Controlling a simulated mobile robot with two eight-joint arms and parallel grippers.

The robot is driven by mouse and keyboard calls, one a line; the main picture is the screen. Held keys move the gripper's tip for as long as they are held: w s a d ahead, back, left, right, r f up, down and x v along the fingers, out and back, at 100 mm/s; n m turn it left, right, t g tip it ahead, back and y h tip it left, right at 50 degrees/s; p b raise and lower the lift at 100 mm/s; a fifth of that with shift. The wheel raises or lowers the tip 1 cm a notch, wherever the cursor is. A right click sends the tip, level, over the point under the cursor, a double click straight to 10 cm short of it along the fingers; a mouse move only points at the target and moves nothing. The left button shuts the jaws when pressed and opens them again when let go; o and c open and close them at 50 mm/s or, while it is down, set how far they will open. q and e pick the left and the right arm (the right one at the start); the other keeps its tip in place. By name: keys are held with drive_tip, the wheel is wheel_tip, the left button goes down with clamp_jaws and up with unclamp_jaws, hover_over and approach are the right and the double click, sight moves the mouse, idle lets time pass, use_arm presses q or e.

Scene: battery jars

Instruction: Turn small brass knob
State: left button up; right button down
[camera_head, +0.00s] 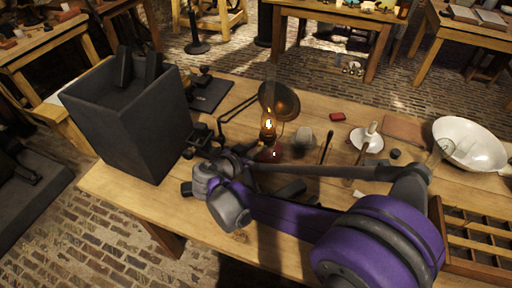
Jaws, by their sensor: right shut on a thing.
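A lit oil lamp (268,127) with a small flame and a round brass-coloured reflector (280,101) stands in the middle of the workbench. Its reddish base shows just behind my right arm. I cannot make out a small brass knob; my gripper and wrist may cover it. My right arm comes in from the lower right and bends back at the grey joint. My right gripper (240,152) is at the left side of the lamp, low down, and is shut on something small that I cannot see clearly. My left gripper is not in view.
A tall dark box (125,125) stands at the workbench's left end. A thin black bracket (236,110) is beside the lamp. To the right are a white saucer (366,147), a white bowl (478,146) and a wooden compartment tray (480,238). The front left of the bench (145,200) is clear.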

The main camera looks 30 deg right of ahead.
idle(0.4)
drive_tip(key=n, duration=0.1)
drive_tip(key=n+g+h, duration=0.1)
drive_tip(key=n, duration=0.1)
drive_tip(key=shift+w+a+f+g+h+b, duration=0.15)
drive_tip(key=shift+w+g+h+b, duration=0.15)
drive_tip(key=shift+g, duration=0.1)
drive_tip(key=n, duration=0.1)
drive_tip(key=n+g+h+b, duration=0.1)
drive_tip(key=n, duration=0.1)
drive_tip(key=shift+w+a+f+g, duration=0.1)
drive_tip(key=shift+f+g, duration=0.05)
drive_tip(key=shift+g, duration=0.15)
drive_tip(key=n, duration=0.1)
drive_tip(key=n+h+b, duration=0.2)
drive_tip(key=n, duration=0.1)
drive_tip(key=shift+w+f+g, duration=0.1)
drive_tip(key=shift+f+g, duration=0.15)
drive_tip(key=shift+g, duration=0.15)
drive_tip(key=n+h+b, duration=0.2)
drive_tip(key=n, duration=0.2)
drive_tip(key=shift+f+b, duration=0.15)
drive_tip(key=shift+b, duration=0.15)
drive_tip(key=shift+n, duration=0.5)
drive_tip(key=c, duration=0.7)
unclamp_jaws()
